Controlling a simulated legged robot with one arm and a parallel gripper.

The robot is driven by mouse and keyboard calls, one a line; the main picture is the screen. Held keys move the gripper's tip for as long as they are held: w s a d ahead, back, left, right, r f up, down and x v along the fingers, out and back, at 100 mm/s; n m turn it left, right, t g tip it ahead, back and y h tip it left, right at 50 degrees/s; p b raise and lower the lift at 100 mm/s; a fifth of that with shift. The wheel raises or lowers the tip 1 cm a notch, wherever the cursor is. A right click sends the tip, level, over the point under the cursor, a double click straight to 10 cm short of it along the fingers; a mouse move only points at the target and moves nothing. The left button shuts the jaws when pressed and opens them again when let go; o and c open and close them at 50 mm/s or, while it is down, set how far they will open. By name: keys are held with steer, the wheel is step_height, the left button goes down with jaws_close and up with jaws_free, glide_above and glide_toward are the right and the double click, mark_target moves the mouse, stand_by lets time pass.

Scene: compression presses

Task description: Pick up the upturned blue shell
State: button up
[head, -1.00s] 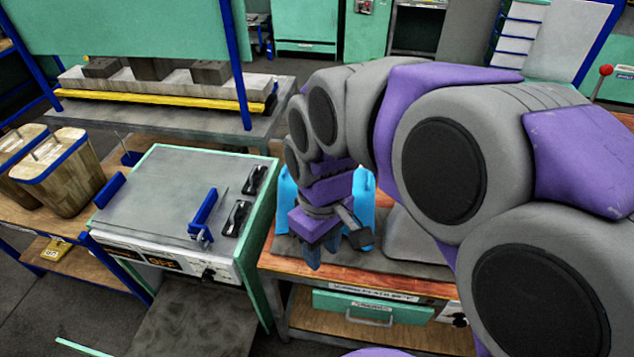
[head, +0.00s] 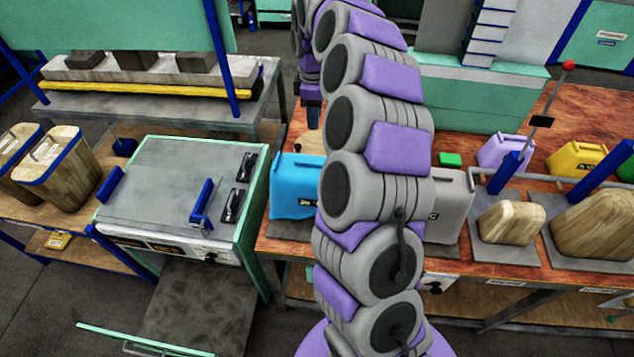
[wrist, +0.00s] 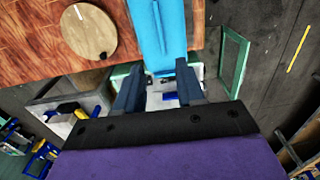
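The bright blue shell (head: 292,188) stands on a dark mat on the wooden bench, left of a grey shell (head: 450,203). My arm hides its right part in the head view. In the wrist view the blue shell (wrist: 158,30) is a long strip beyond the fingertips. My gripper (head: 313,115) is above and behind the blue shell in the head view, partly hidden by my arm. In the wrist view my gripper (wrist: 159,70) has its two dark fingers apart, with nothing visibly held between them. I cannot tell how far the shell is from the fingertips.
A press with a grey top (head: 175,180) stands to the left. A round wooden disc (wrist: 89,31) lies on the bench near the blue shell. Wooden blocks (head: 510,222), a purple shell (head: 503,152) and a yellow shell (head: 577,158) are to the right, beside a lever (head: 540,123).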

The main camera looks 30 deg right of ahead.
step_height(320, 180, down, 6)
steer(key=a, duration=0.2)
glide_above(312, 163)
steer(key=d, duration=0.1)
step_height(312, 163, down, 6)
steer(key=shift+s+r, duration=0.1)
steer(key=shift+s, duration=0.05)
steer(key=shift+a+f, duration=0.35)
steer(key=shift+a, duration=0.05)
step_height(312, 163, down, 4)
steer(key=shift+a+f, duration=0.15)
steer(key=shift+f, duration=0.05)
steer(key=shift+d+f, duration=0.15)
steer(key=shift+d, duration=0.45)
steer(key=shift+c, duration=1.4)
steer(key=shift+a, duration=0.55)
jaws_close()
